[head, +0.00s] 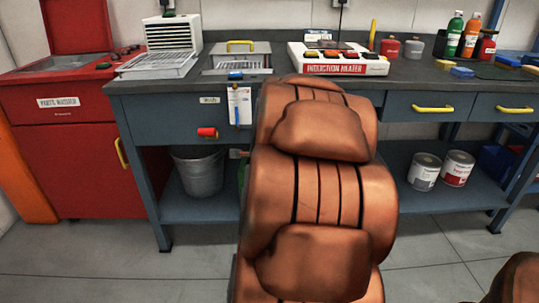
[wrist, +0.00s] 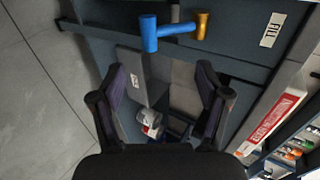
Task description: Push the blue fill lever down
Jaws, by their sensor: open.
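In the wrist view the fill lever has a blue grip (wrist: 150,32), a short blue bar and a brass-coloured hub (wrist: 202,25). A white FILL label (wrist: 272,28) is on the dark panel to its right. My gripper (wrist: 160,78) is open, its two fingers spread with nothing between them. In the picture the lever lies above the fingertips, apart from them. The depth gap is hard to tell. In the head view my orange arm hides the gripper, and I cannot make out the lever there.
The blue-grey workbench (head: 180,112) carries an induction heater (head: 345,62). A red handle (head: 207,132) sticks out of its front. A metal bucket (head: 199,172) and paint cans (head: 424,172) stand on the lower shelf. A red parts washer (head: 70,130) stands left. Floor in front is clear.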

